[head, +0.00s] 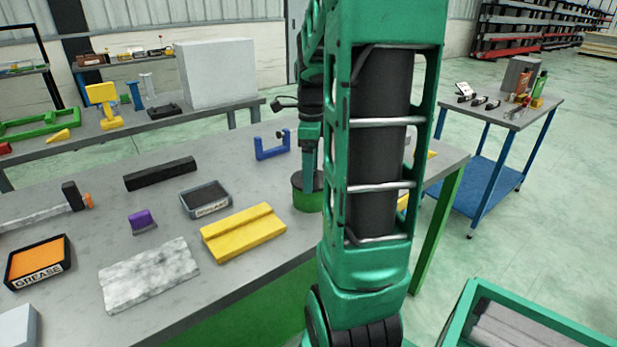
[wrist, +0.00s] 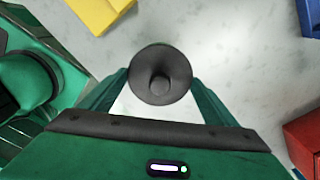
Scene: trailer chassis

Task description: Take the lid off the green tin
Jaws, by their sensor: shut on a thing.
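The green tin (head: 308,201) stands upright on the grey workbench near its right part, partly hidden behind my arm. Its top looks dark in the head view. In the wrist view a round dark lid (wrist: 160,62) with a knob in its middle sits between the two green fingers of my gripper (wrist: 158,88). My gripper is shut on the lid. In the head view the gripper comes down from above onto the tin's top, largely hidden by my arm. I cannot tell whether the lid is seated on the tin or slightly raised.
On the workbench (head: 75,215) lie a yellow block (head: 243,233), a small dark-rimmed tray (head: 206,199), a blue clamp (head: 272,145), a black bar (head: 160,173) and a marble slab (head: 148,274). A blue-legged cart (head: 490,195) stands at the right, across open floor.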

